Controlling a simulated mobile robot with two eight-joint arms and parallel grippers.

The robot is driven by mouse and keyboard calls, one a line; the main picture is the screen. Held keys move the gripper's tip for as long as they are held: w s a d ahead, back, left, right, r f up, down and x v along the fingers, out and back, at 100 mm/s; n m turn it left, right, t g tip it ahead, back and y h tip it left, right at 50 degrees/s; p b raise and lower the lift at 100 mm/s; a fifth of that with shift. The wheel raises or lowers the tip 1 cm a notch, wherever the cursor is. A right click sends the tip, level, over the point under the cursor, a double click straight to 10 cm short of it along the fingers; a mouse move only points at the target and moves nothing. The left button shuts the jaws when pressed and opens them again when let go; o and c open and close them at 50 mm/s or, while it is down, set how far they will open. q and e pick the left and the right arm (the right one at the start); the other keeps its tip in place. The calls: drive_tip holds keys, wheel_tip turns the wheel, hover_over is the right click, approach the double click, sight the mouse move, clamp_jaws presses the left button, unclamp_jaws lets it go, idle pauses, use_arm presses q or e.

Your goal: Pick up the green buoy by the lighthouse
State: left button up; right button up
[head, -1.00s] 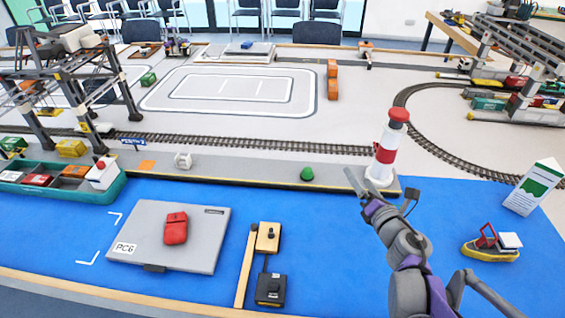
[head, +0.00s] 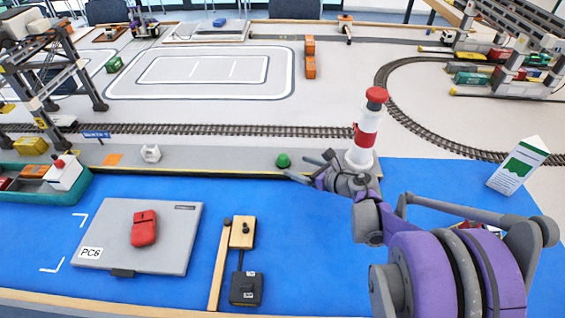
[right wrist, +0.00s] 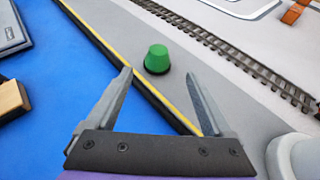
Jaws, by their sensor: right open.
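The green buoy (head: 283,160) stands on the grey quay, close to its yellow-lined edge. The red and white lighthouse (head: 366,132) stands to its right on the same quay. My right gripper (head: 306,168) is just right of the buoy and left of the lighthouse in the head view. In the right wrist view the buoy (right wrist: 157,59) is a small green cone with a dark base. It lies ahead of the open fingers (right wrist: 160,88), roughly between their lines, and touches neither. The lighthouse's white base (right wrist: 294,155) shows at the lower right there. My left gripper is not in view.
A white knob-like piece (head: 150,153) stands on the quay (head: 215,159) to the left. The railway track (head: 240,130) runs behind. In front lie the blue water surface (head: 300,235), a grey laptop-like case (head: 165,250) with a red item (head: 144,228), and a wooden post piece (head: 242,233).

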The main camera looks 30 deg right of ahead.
sight(287, 163)
drive_tip(key=b+x, duration=0.1)
drive_tip(key=x, duration=0.3)
drive_tip(key=shift+a+f, duration=0.15)
drive_tip(key=shift+a, duration=0.1)
drive_tip(key=shift+w+f, duration=0.1)
drive_tip(key=shift+w, duration=0.4)
drive_tip(key=shift+s, duration=0.1)
clamp_jaws()
